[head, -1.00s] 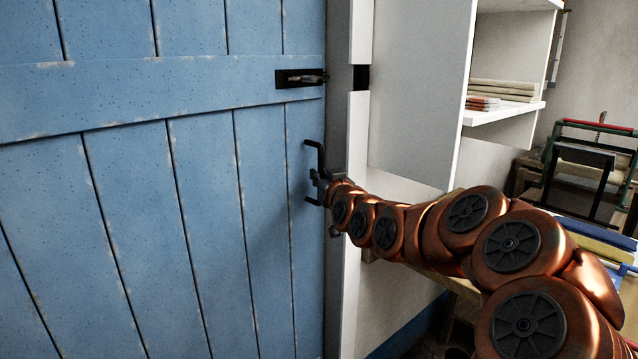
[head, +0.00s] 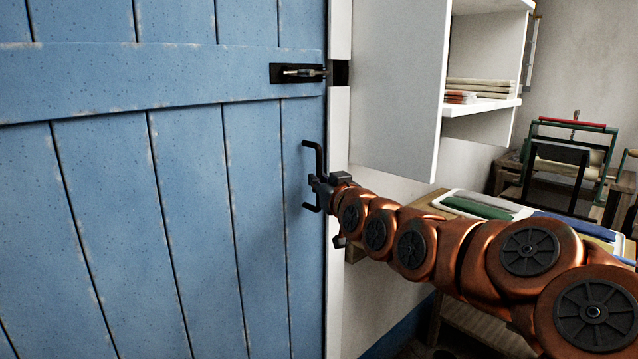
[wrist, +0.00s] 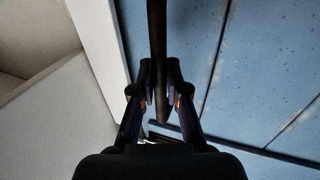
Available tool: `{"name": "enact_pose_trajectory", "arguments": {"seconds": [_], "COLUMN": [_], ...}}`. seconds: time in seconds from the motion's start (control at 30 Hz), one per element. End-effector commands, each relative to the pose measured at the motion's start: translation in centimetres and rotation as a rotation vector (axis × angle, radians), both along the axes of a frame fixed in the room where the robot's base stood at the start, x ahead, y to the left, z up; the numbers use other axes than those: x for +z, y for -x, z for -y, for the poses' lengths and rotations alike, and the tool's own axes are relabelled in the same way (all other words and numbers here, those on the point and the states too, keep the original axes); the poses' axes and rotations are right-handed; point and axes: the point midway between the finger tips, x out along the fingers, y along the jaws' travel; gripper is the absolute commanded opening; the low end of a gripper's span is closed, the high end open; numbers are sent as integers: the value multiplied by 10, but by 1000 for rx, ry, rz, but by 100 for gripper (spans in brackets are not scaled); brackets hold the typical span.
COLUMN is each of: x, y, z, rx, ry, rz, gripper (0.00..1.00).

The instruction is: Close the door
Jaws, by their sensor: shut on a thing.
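The blue plank door (head: 190,200) fills the left of the head view. Its right edge lies close beside the white frame (head: 338,130); I cannot tell whether it is fully flush. A black bar handle (head: 320,158) stands upright near that edge. My gripper (head: 319,184) is shut on the handle at its middle. In the wrist view the handle (wrist: 157,40) runs between the two fingers of my gripper (wrist: 160,96), with the blue door (wrist: 255,60) behind it. A bolt latch (head: 298,73) sits above the handle, near a dark recess in the frame.
A white wall cabinet (head: 395,85) with an open shelf (head: 485,103) hangs right of the frame. Below it, a wooden table holds coloured frames (head: 480,207) close behind my arm. A green-framed press (head: 570,155) stands at the far right.

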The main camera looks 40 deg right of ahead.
Motion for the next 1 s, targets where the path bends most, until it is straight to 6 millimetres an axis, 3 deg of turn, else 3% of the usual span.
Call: {"name": "enact_pose_trajectory", "arguments": {"seconds": [0.1,0.13,0.37,0.77,1.0], "x": [1,1,1,5,38], "y": [2,2,1,0,0], "z": [2,2,0,0,0], "rx": [-5,-6,-2,-1,-1], "ry": [1,1,0,1,5], "rz": [2,2,2,2,5], "gripper": [0,16,39,39,39]}}
